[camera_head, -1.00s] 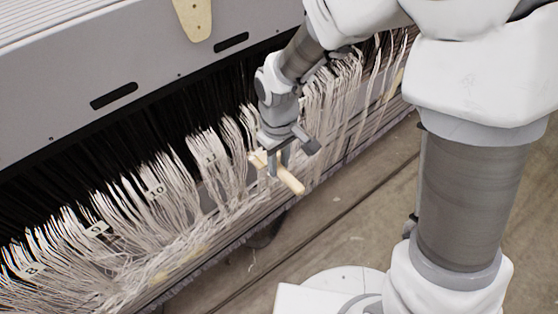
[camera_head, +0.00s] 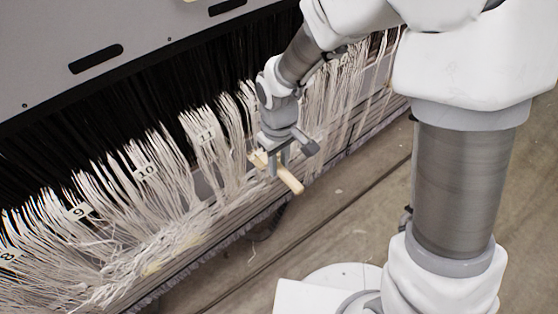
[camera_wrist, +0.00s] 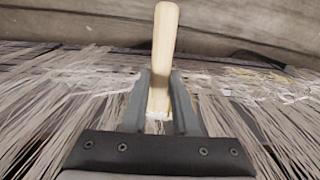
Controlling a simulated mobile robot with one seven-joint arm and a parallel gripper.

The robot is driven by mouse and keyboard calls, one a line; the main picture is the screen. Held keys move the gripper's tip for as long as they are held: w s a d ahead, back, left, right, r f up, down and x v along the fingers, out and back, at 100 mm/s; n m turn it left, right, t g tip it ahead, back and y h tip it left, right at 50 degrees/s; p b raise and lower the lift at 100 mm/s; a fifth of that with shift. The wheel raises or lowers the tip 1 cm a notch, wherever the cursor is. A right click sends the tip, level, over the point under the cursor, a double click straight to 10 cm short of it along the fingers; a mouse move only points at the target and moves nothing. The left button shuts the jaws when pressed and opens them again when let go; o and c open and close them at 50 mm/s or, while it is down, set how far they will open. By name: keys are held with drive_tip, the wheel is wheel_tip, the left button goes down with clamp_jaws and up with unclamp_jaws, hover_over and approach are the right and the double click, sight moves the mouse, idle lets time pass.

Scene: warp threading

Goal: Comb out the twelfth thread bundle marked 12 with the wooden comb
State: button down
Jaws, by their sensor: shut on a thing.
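My gripper (camera_head: 282,160) is shut on the wooden comb (camera_head: 290,180), whose pale handle sticks out toward the lower right. In the wrist view the comb (camera_wrist: 165,45) stands between the two grey fingers of my gripper (camera_wrist: 160,100); its teeth cannot be made out. The gripper is in front of the white thread bundles, just right of the bundle marked 11 (camera_head: 207,133). A bundle (camera_head: 238,120) beside my wrist is partly covered by the arm, and its label is mostly hidden, so I cannot read a 12. I cannot tell whether the comb touches threads.
Bundles marked 10 (camera_head: 146,172), 9 (camera_head: 79,212) and 8 (camera_head: 8,257) hang to the left. More threads (camera_head: 345,95) hang to the right of my wrist. A grey machine panel (camera_head: 100,55) is above. Open floor (camera_head: 340,210) lies in front.

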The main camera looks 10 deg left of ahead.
wheel_tip(320, 180, down, 13)
drive_tip(key=b, duration=0.9)
drive_tip(key=shift+w+a, duration=0.15)
idle(0.4)
drive_tip(key=shift+s+d, duration=1.35)
drive_tip(key=shift+d, duration=0.2)
wheel_tip(320, 180, up, 25)
drive_tip(key=w+a+p, duration=0.1)
drive_tip(key=p, duration=1.9)
drive_tip(key=shift+w+a, duration=0.25)
drive_tip(key=shift+a, duration=0.1)
drive_tip(key=shift+w+a, duration=0.4)
drive_tip(key=shift+a, duration=0.05)
